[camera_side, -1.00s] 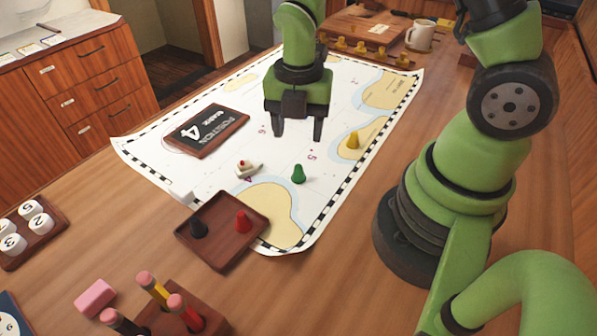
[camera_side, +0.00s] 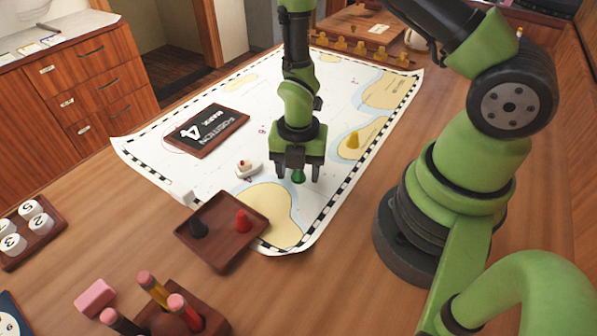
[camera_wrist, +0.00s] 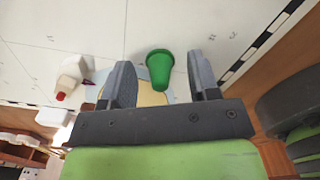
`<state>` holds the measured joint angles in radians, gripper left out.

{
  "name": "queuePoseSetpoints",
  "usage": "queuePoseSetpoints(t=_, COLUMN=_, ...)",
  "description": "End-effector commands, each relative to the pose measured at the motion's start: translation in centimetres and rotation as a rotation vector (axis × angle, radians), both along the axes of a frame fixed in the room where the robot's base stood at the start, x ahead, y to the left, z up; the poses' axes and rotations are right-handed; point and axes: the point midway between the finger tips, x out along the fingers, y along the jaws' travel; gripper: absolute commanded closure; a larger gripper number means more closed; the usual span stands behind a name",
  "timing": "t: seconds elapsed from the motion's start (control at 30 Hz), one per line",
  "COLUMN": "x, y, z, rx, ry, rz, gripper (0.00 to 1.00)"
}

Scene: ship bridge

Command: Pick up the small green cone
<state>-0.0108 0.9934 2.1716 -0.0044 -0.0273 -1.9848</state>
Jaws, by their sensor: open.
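The small green cone (camera_side: 298,177) stands on the chart, partly hidden by my gripper in the side view. My gripper (camera_side: 297,177) is open and points down, with its fingers on either side of the cone in that view. I cannot tell whether the fingertips reach the chart.
A small white boat (camera_side: 248,169) lies left of the cone. A yellow cone (camera_side: 353,140) stands to the right on the chart (camera_side: 215,95). A brown tray (camera_side: 221,247) holds a black cone (camera_side: 198,228) and a red cone (camera_side: 242,221). A dark sign (camera_side: 207,131) lies farther back.

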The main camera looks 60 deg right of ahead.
Motion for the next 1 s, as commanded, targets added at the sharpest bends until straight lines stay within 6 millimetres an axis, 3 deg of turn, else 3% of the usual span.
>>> queuePoseSetpoints(t=0.2, x=0.0, y=0.0, z=0.0, rx=0.000, ry=0.000, rz=-0.001, gripper=0.45)
queuePoseSetpoints(t=0.43, x=0.0, y=0.0, z=0.0, rx=0.000, ry=0.000, rz=-0.001, gripper=0.97)
queuePoseSetpoints(t=0.77, x=0.0, y=0.0, z=0.0, rx=0.000, ry=0.000, rz=-0.001, gripper=0.98)
queuePoseSetpoints(t=1.0, x=0.1, y=0.0, z=1.8, rx=-0.001, ry=-0.004, rz=-0.002, gripper=0.98)
